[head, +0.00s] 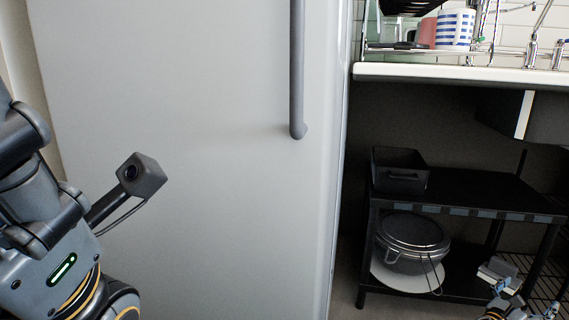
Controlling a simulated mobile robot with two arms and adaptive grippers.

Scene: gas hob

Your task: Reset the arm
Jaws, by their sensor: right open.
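My right gripper (521,294) shows at the bottom right corner, partly cut off by the frame edge. It is open, and I see nothing between its fingers. It appears in front of the dark shelf unit, apart from the door. My left arm (45,225) comes in at the left edge, with a small block on a stalk (140,177) sticking out in front of the pale door. The fingers of my left gripper are out of the picture.
A large pale door (190,90) with a vertical grey handle (297,70) fills the middle. A black shelf unit (470,190) holds a black bin (400,180) and a lidded pot (412,240). Above is a white counter edge (460,74) with a striped cup (455,28) and a pink cup (428,32).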

